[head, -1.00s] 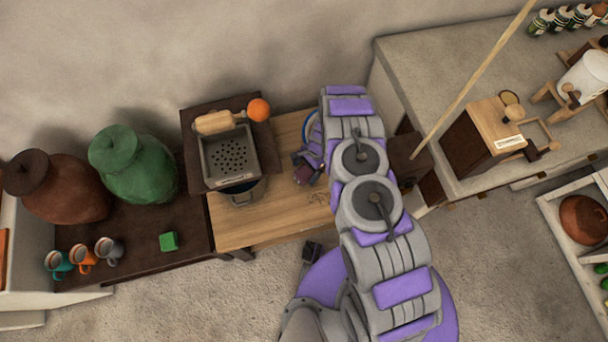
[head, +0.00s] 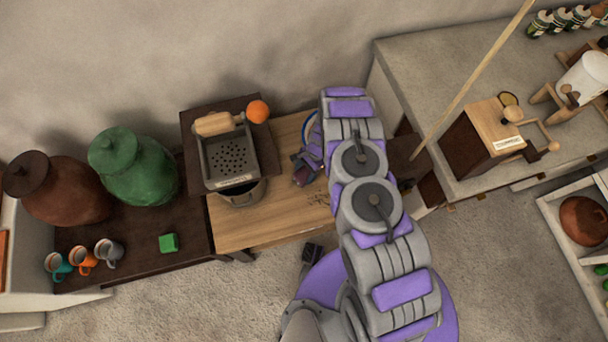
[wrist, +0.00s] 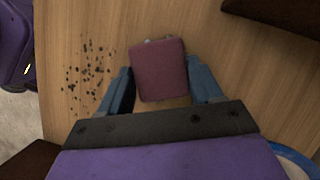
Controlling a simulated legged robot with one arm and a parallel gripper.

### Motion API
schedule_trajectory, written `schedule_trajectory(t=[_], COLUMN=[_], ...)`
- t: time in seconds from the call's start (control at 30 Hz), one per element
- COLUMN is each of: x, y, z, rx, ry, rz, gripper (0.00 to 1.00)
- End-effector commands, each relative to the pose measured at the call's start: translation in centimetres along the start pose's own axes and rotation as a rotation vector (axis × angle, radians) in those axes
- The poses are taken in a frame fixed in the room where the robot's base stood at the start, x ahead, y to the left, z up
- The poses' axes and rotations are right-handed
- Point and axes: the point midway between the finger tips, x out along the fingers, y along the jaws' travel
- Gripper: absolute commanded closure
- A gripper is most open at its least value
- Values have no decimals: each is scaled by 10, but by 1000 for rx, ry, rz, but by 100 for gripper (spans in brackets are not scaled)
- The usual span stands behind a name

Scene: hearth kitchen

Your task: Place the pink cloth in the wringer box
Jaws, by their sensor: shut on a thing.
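The pink cloth (wrist: 160,70) is a dark pink, folded, block-like bundle. In the wrist view it sits between the two blue fingers of my gripper (wrist: 162,92), which is shut on it over the wooden table. Whether it touches the table is unclear. In the head view my gripper (head: 305,170) is partly hidden behind my arm, just right of a grey perforated box (head: 231,156). That box has a wooden roller, an orange knob and a front label too small to read; I take it for the wringer box. It stands apart from my gripper.
A dark pot (head: 243,192) is at the grey box's front edge. Dark specks (wrist: 85,75) lie on the wooden table (head: 260,228). A blue-rimmed plate (wrist: 296,162) is close to my gripper. Green (head: 135,170) and brown (head: 65,190) jars stand left. A crank box (head: 490,135) stands right.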

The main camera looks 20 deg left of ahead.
Motion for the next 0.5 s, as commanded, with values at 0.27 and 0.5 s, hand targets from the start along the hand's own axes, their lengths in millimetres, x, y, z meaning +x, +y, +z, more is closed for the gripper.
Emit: schedule_trajectory(t=[0.27, 0.5], x=[-5, -38], y=[0, 0], z=[2, 16], rx=[0, 0], ry=[0, -1], rz=[0, -2], gripper=[76, 76])
